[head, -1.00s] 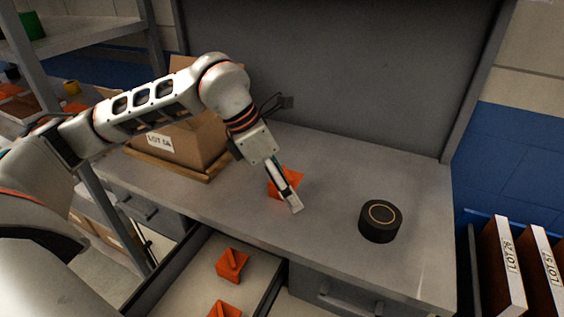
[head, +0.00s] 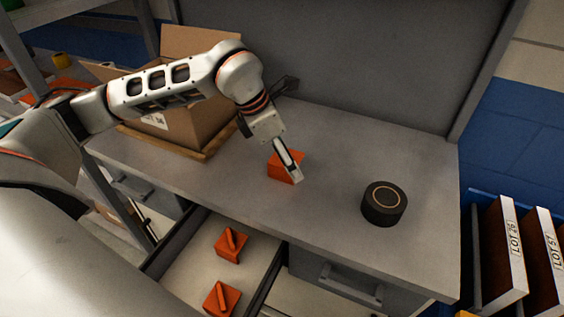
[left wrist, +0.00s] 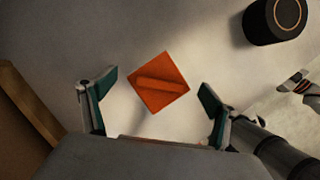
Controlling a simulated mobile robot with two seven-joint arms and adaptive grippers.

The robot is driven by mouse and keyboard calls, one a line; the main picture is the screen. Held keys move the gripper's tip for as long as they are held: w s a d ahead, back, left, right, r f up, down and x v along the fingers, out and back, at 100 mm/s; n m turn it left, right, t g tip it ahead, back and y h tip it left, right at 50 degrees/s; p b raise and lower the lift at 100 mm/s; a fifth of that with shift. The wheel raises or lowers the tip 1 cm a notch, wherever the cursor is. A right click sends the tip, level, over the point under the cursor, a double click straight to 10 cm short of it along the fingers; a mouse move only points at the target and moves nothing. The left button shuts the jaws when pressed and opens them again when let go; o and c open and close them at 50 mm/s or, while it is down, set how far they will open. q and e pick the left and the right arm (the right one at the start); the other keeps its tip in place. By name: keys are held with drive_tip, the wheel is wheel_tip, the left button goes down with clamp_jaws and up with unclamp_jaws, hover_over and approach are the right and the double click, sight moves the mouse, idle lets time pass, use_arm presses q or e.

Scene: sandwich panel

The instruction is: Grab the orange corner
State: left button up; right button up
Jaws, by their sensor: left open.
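An orange corner (head: 283,168) sits on the grey worktop, partly hidden behind my left gripper in the head view. In the left wrist view the orange corner (left wrist: 159,84) is a tilted square with a raised ridge, lying between and slightly beyond the two fingertips. My left gripper (head: 295,178) is open and empty above it, and its spread fingers (left wrist: 157,92) show in the left wrist view on both sides of the corner, apart from it. Two more orange corners, one farther back (head: 231,244) and one nearer (head: 221,298), lie in the open drawer.
A black round device (head: 384,204) stands on the worktop to the right of the corner. An open cardboard box (head: 190,125) stands at the left back. The open drawer is below the worktop's front edge. Panels labelled LOT (head: 505,255) stand at the right.

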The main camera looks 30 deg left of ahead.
use_arm(q)
drive_tip(key=shift+w+d+f, duration=0.1)
drive_tip(key=shift+w+f, duration=0.05)
drive_tip(key=shift+f, duration=0.2)
drive_tip(key=c, duration=1.2)
drive_tip(key=shift+r, duration=0.1)
